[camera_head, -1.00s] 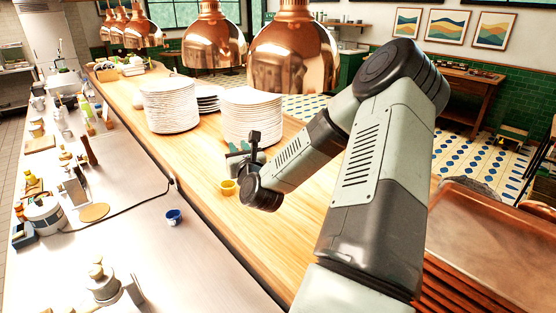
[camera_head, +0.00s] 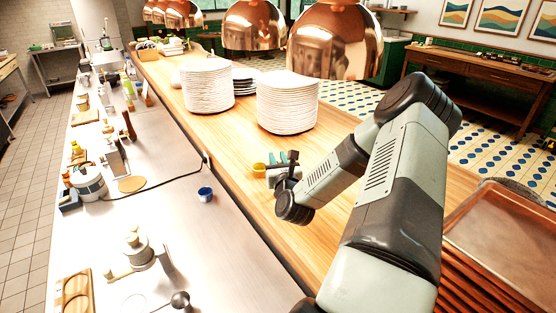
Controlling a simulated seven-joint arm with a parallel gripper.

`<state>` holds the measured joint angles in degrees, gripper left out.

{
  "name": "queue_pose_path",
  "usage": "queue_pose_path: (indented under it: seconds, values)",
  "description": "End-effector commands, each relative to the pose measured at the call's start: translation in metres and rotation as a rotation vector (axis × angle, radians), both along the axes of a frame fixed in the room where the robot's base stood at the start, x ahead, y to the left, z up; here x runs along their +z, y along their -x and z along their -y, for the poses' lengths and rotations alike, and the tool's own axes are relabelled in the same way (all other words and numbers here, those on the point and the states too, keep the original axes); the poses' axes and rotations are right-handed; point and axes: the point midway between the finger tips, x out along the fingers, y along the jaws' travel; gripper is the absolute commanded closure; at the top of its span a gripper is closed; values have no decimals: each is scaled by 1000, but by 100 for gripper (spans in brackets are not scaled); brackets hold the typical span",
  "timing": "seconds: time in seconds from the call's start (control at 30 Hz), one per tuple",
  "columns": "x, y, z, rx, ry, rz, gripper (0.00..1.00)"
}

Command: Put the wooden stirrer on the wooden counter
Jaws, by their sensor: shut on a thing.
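The wooden counter (camera_head: 232,133) is the long, light wood top running from the back left toward the front right. My gripper (camera_head: 283,157) is low over it, just right of a small yellow cup (camera_head: 258,170) and in front of the right plate stack. Its teal and dark fingers are small and partly covered by my wrist. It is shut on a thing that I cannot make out. I cannot pick out the wooden stirrer in this view, nor tell whether anything in the gripper touches the counter.
Two tall white plate stacks (camera_head: 207,85) (camera_head: 287,102) stand on the counter behind my gripper, under copper lamps (camera_head: 335,40). A blue cup (camera_head: 205,194) stands on the steel worktop (camera_head: 190,230) to the left.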

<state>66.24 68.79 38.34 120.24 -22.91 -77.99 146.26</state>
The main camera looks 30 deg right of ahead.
Motion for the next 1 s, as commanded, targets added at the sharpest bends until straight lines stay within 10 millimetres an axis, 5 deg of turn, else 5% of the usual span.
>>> queue_pose_path:
  seconds: [0.17, 0.2, 0.37, 0.7, 1.0]
  values:
    - [-3, 0, 0, 0, -1, -1, 100]
    - [-3, 0, 0, 0, 0, 0, 73]
    - [-2, 0, 0, 0, 0, 0, 51]
    - [1, 0, 0, 0, 1, 0, 51]
    - [-1, 51, -20, -1, -5, -4, 51]
